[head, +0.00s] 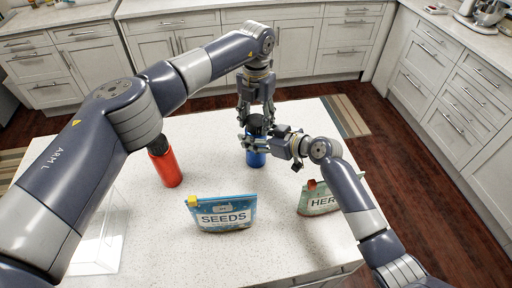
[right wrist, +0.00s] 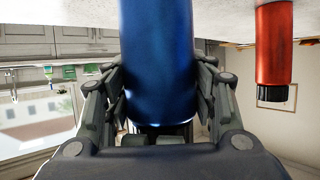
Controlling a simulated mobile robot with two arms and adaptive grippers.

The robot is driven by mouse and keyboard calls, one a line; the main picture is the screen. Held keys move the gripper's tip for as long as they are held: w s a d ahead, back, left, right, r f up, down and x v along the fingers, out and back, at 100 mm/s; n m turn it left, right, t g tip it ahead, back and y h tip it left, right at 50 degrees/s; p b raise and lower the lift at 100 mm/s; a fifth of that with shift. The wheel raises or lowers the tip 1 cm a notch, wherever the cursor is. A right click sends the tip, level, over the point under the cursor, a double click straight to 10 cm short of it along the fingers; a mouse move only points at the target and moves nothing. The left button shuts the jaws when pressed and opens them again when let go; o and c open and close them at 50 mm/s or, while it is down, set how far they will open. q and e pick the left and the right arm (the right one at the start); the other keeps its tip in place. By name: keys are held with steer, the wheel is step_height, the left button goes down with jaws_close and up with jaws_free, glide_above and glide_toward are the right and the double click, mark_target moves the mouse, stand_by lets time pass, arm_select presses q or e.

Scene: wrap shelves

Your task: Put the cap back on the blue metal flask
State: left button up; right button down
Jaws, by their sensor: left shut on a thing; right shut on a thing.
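The blue metal flask (head: 256,159) stands upright on the white table, towards its far side. My right gripper (head: 262,143) is shut around its upper body from the right. In the right wrist view, which is upside down, the blue flask (right wrist: 157,60) sits between the fingers. My left gripper (head: 256,112) points down from above, directly over the flask, and is shut on the dark cap (head: 255,122). The fingers partly hide the cap and flask mouth, so I cannot tell whether cap and flask touch.
A red flask (head: 168,168) with a black top stands to the left; it also shows in the right wrist view (right wrist: 273,45). A blue SEEDS pouch (head: 222,214) and a green HER-labelled pouch (head: 318,200) stand nearer. A clear box (head: 100,240) is at the left edge.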

arm_select(q)
steer(key=m, duration=0.3)
steer(key=shift+m, duration=0.4)
steer(key=o, duration=1.2)
steer(key=shift+r, duration=2.25)
steer(key=shift+c, duration=0.4)
